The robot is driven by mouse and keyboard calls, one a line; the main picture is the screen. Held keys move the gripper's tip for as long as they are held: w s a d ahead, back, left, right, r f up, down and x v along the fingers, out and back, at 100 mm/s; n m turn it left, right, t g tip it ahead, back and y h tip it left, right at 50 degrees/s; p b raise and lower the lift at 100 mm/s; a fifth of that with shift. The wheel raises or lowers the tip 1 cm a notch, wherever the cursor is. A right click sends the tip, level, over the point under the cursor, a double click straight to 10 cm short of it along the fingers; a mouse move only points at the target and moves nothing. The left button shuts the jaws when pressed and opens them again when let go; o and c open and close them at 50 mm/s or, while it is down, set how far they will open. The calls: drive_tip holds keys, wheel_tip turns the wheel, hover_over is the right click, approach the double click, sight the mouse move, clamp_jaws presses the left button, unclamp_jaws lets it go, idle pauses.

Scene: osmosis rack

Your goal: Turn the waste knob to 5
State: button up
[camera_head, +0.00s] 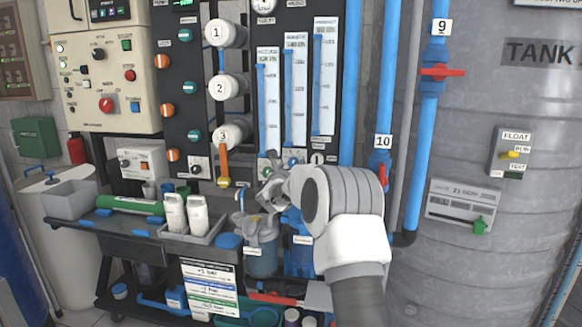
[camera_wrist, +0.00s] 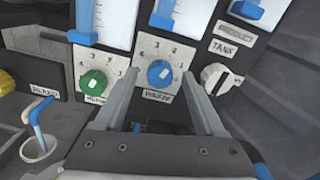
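The waste knob (camera_wrist: 160,73) is a blue round knob on a white dial plate with small black numerals around it and a label below. A pale mark shows on its face, but I cannot tell which number it points to. My gripper (camera_wrist: 160,76) is open in the wrist view, with one finger on each side of the blue knob. I cannot tell whether the fingers touch it. In the head view my gripper (camera_head: 268,182) is in front of the lower edge of the flowmeter panel, and my wrist covers part of that area.
A green knob (camera_wrist: 93,83) on a similar dial is close left of my left finger. A black-and-white tank selector (camera_wrist: 214,78) is close to the right. Blue-fluid flowmeters (camera_head: 296,88) stand above. A cup with a blue bent tube (camera_wrist: 38,146) is lower left.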

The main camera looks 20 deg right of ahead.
clamp_jaws()
